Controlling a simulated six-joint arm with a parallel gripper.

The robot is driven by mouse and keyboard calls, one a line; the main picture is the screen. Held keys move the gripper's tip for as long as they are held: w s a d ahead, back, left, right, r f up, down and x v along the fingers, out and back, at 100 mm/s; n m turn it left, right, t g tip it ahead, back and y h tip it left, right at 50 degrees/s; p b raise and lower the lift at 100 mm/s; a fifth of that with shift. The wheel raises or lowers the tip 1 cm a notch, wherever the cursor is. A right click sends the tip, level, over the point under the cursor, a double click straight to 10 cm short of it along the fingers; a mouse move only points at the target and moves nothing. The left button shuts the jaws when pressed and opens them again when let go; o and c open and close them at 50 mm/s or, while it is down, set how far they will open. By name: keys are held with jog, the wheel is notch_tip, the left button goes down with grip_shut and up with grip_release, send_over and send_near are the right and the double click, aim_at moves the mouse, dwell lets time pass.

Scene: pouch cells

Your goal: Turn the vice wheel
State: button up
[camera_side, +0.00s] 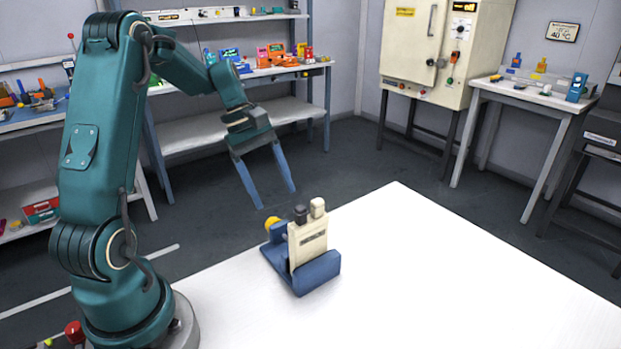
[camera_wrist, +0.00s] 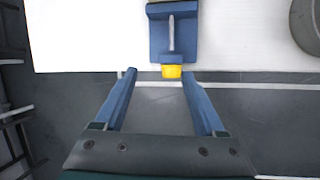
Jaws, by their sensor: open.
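The blue vice (camera_side: 318,273) sits on the white table, with a cream pouch cell (camera_side: 308,245) standing upright in it. The cell has one dark tab and one cream tab on top. The yellow vice wheel (camera_side: 272,223) is on the vice's back end, partly hidden by the vice in the side view. In the wrist view the wheel (camera_wrist: 172,71) is at the near end of the vice (camera_wrist: 160,40), ahead of the fingers. My gripper (camera_side: 276,197) is open and empty, above and behind the wheel, apart from it. Its blue fingers (camera_wrist: 158,74) are spread wide.
The white table (camera_side: 450,270) is clear to the right of the vice. Beyond its edge is dark floor. Shelves with coloured items (camera_side: 275,55), a cream cabinet (camera_side: 425,50) and a side table (camera_side: 525,97) stand in the background.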

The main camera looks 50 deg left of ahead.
aim_at(270, 218)
jog(key=a+f, duration=0.1)
jog(key=s+a+f+n, duration=0.1)
jog(key=f, duration=0.1)
jog(key=shift+s, duration=0.2)
jog(key=shift+x, duration=2.2)
jog(key=shift+d, duration=0.15)
grip_shut()
